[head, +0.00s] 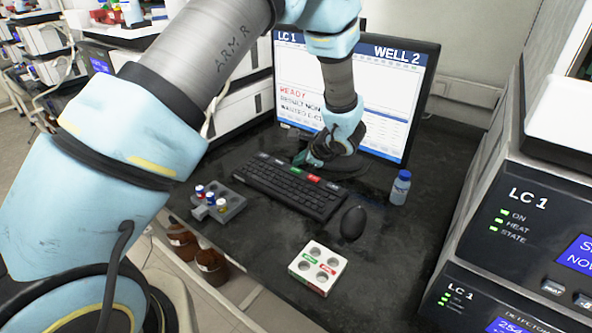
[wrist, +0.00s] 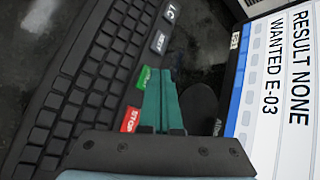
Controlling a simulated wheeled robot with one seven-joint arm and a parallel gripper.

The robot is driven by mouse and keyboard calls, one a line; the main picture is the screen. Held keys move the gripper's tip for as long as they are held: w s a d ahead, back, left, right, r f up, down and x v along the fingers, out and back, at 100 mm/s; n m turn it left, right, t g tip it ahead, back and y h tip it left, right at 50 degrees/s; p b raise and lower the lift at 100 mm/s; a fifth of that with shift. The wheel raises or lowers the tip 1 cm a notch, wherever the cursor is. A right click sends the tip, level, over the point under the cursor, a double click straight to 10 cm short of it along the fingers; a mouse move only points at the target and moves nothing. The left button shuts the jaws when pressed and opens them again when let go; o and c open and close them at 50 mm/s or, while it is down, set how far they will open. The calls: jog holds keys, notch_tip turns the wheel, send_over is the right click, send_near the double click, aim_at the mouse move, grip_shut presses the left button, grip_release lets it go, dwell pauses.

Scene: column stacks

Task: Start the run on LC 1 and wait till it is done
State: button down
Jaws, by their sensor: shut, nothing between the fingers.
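The monitor (head: 390,75) reads LC 1, WELL 2, READY, with a result of none and wanted E-03; the last two lines also show in the wrist view (wrist: 290,100). The black keyboard (head: 285,190) lies before it, with a green key (wrist: 148,78) and a red STOP key (wrist: 130,119) along one edge. My gripper (head: 301,158) is shut and empty above the keyboard's far edge. In the wrist view its teal fingertips (wrist: 160,72) overlap the green key's side; I cannot tell whether they touch it. The LC 1 unit (head: 520,185) at right shows green lights.
A grey rack (head: 228,207) with capped vials stands left of the keyboard. A white tray (head: 318,268), a black mouse (head: 353,222) and a blue-capped bottle (head: 400,188) are on the dark bench at the front and right. Brown bottles (head: 212,262) stand below the bench edge.

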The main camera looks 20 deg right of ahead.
aim_at(299, 171)
jog(key=shift+f, duration=0.15)
jog(key=shift+f+b, duration=0.35)
jog(key=shift+b, duration=0.4)
jog(key=shift+f+b, duration=0.4)
jog(key=shift+b, duration=0.15)
dwell(0.6)
jog(key=shift+r, duration=0.1)
jog(key=shift+r+p, duration=0.3)
jog(key=shift+r, duration=0.5)
jog(key=shift+r, duration=0.1)
jog(key=shift+r+p, duration=1.3)
jog(key=shift+r, duration=1.1)
dwell(2.6)
